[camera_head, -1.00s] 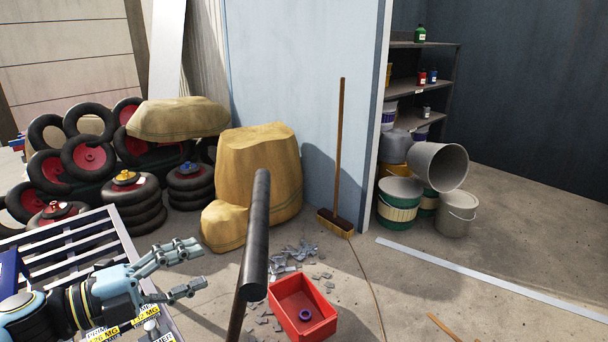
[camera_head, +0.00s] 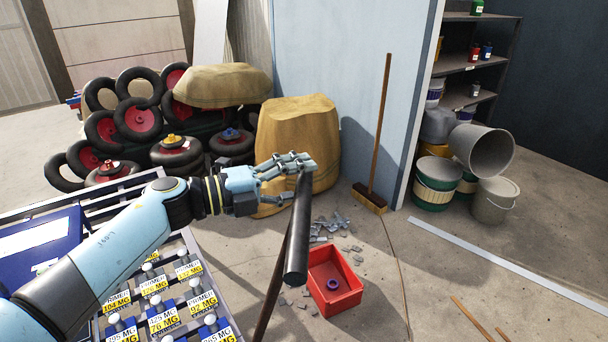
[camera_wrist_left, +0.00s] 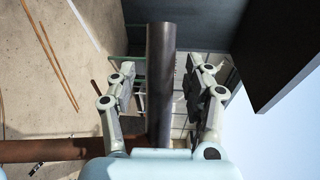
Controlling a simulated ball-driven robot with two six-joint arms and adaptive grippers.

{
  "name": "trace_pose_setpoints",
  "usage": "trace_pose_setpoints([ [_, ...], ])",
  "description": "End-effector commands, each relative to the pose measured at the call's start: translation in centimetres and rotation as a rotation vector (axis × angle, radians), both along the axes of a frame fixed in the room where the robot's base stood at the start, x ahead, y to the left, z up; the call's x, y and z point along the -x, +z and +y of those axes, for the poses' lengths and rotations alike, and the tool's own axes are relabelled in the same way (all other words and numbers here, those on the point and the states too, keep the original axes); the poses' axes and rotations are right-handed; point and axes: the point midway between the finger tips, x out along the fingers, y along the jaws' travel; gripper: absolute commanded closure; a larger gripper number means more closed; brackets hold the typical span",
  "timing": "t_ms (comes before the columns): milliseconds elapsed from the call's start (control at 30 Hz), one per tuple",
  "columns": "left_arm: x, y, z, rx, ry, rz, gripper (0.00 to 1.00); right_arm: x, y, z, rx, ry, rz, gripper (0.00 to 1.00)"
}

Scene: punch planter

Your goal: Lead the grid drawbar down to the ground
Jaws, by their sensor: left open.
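The drawbar shows as a dark metal bar (camera_head: 297,240) on a thin rusty shaft (camera_head: 271,295), raised well above the floor. My left gripper (camera_head: 305,168) is at the bar's far end, with its fingers spread. In the left wrist view the bar (camera_wrist_left: 160,85) runs between the two open fingers of the left gripper (camera_wrist_left: 161,90), with a gap visible on the right side. A rusty cross pipe (camera_wrist_left: 45,150) lies behind it there. My right gripper is not in view.
A red box (camera_head: 335,285) with a purple ring stands on the floor beside the bar. A slatted rack with labelled bottles (camera_head: 165,310) is under my left arm.

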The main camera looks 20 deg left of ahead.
Motion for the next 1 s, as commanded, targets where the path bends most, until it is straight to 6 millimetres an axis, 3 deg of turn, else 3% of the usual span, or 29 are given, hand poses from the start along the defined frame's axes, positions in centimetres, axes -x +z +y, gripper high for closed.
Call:
trace_pose_setpoints([
  [400,-0.7,-0.09,-0.85,-0.001,-0.001,0.0,0.49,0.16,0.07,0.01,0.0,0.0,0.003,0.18],
  [800,-0.68,-0.1,-0.81,-0.001,-0.001,0.0,1.0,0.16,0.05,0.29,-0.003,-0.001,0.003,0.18],
  [1000,-0.66,-0.14,-0.81,-0.001,-0.001,0.001,1.0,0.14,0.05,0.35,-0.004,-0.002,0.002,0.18],
])
